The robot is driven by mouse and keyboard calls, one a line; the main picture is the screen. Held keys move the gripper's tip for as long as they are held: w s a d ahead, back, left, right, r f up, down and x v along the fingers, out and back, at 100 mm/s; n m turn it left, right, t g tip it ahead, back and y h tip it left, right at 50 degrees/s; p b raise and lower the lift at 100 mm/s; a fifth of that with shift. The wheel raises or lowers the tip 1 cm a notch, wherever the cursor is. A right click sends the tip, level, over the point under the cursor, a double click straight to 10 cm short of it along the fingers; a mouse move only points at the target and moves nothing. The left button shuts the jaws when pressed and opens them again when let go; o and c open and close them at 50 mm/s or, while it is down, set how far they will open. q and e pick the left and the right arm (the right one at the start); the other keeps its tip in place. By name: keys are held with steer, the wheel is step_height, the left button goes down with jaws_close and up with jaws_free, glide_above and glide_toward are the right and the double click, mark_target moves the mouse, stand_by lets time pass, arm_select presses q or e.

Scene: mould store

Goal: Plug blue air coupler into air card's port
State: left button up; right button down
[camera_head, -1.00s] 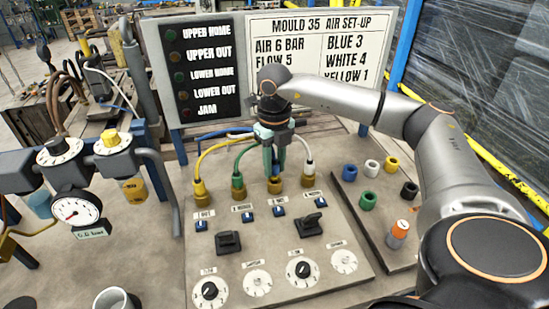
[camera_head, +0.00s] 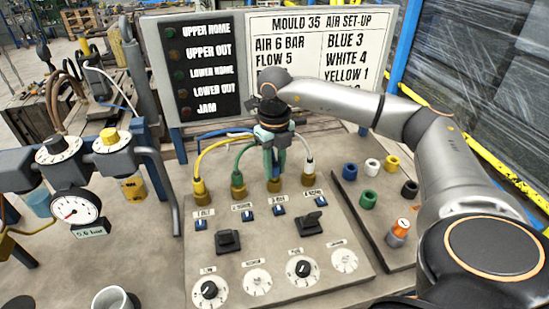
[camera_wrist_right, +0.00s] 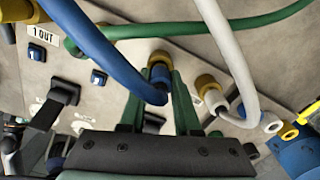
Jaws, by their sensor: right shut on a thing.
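My right gripper (camera_head: 274,168) points down over the third brass port (camera_head: 275,186) of the panel. In the right wrist view its green fingers (camera_wrist_right: 163,84) are shut on the blue coupler (camera_wrist_right: 160,74), whose blue hose (camera_wrist_right: 105,50) curves away to the upper left. The coupler lines up with the brass port (camera_wrist_right: 161,57) and seems to meet it; how deep it sits is hidden. The air card (camera_head: 318,50) reads blue 3, white 4, yellow 1. My left gripper is in no view.
Yellow (camera_head: 199,160), green (camera_head: 240,160) and white (camera_head: 308,150) hoses stand in the neighbouring ports, close beside my gripper. Switches and dials (camera_head: 304,268) lie in front. Several coloured rings (camera_head: 350,172) sit on a plate at right. A gauge (camera_head: 75,209) stands at left.

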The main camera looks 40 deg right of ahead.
mark_target(275, 162)
steer(key=shift+f, duration=0.4)
stand_by(0.7)
steer(key=shift+c, duration=0.7)
jaws_free()
steer(key=shift+r, duration=0.1)
steer(key=shift+r+p, duration=2.9)
steer(key=shift+r, duration=0.85)
steer(key=shift+f, duration=0.1)
